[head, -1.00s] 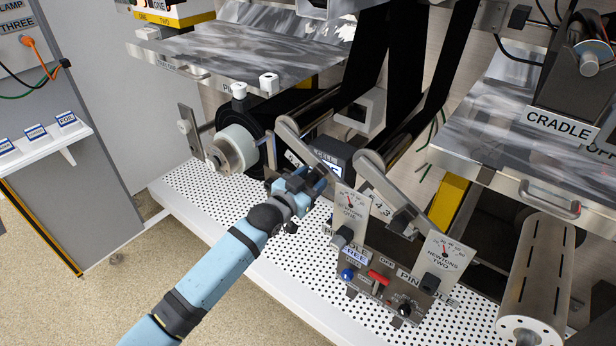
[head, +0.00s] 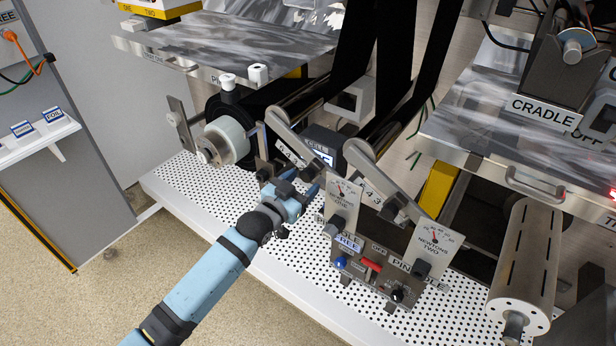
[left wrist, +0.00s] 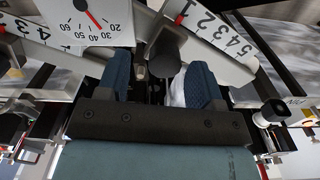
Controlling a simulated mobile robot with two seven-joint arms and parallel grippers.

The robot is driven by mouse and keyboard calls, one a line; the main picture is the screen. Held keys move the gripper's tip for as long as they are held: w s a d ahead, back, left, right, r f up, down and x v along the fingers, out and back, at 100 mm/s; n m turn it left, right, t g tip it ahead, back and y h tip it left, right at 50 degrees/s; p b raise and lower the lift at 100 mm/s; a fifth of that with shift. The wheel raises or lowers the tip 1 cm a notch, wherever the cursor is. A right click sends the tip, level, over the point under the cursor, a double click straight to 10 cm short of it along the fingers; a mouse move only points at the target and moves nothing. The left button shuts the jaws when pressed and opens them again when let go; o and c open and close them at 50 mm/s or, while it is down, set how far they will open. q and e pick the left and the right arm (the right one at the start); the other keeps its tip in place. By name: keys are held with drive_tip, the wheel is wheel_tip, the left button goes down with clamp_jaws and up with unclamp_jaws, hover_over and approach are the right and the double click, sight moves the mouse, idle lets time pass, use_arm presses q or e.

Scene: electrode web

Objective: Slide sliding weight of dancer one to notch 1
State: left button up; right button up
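My left gripper (head: 300,184) is at the lower end of dancer one's arm (head: 280,128), beside the NEWTONS ONE gauge (head: 343,200). In the left wrist view my left gripper (left wrist: 162,82) is open, its two blue fingers spread. A dark round cylinder (left wrist: 165,62), which looks like the sliding weight, shows between and beyond the fingertips; I cannot tell whether they touch it. Dancer one's number scale (left wrist: 218,45) shows 5 to 1, with a red mark by the 1. In the head view the gripper hides the weight. My right gripper is not in view.
Dancer two's arm (head: 375,170) and the NEWTONS TWO gauge (head: 432,247) stand to the right. A control panel with a red lever (head: 371,264) is below. A white roll (head: 226,140) is at the left. The perforated deck (head: 290,262) is bare in front.

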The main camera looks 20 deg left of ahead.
use_arm(q)
drive_tip(key=v, duration=1)
drive_tip(key=shift+s+a, duration=0.2)
drive_tip(key=shift+s, duration=0.1)
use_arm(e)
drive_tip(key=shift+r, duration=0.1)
use_arm(q)
drive_tip(key=shift+r, duration=0.1)
drive_tip(key=s+d+f+n+g+y, duration=0.3)
drive_tip(key=s+f+g, duration=0.3)
drive_tip(key=s+f, duration=1.15)
drive_tip(key=s+a+r+p, duration=0.1)
drive_tip(key=s+r+p, duration=0.2)
drive_tip(key=r+p, duration=1.2)
drive_tip(key=p, duration=0.2)
drive_tip(key=shift+r+p, duration=0.3)
drive_tip(key=shift+r, duration=0.05)
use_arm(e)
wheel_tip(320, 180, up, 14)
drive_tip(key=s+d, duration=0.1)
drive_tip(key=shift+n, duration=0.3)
use_arm(q)
drive_tip(key=shift+s, duration=0.1)
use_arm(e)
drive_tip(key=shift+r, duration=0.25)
use_arm(q)
drive_tip(key=shift+a, duration=0.1)
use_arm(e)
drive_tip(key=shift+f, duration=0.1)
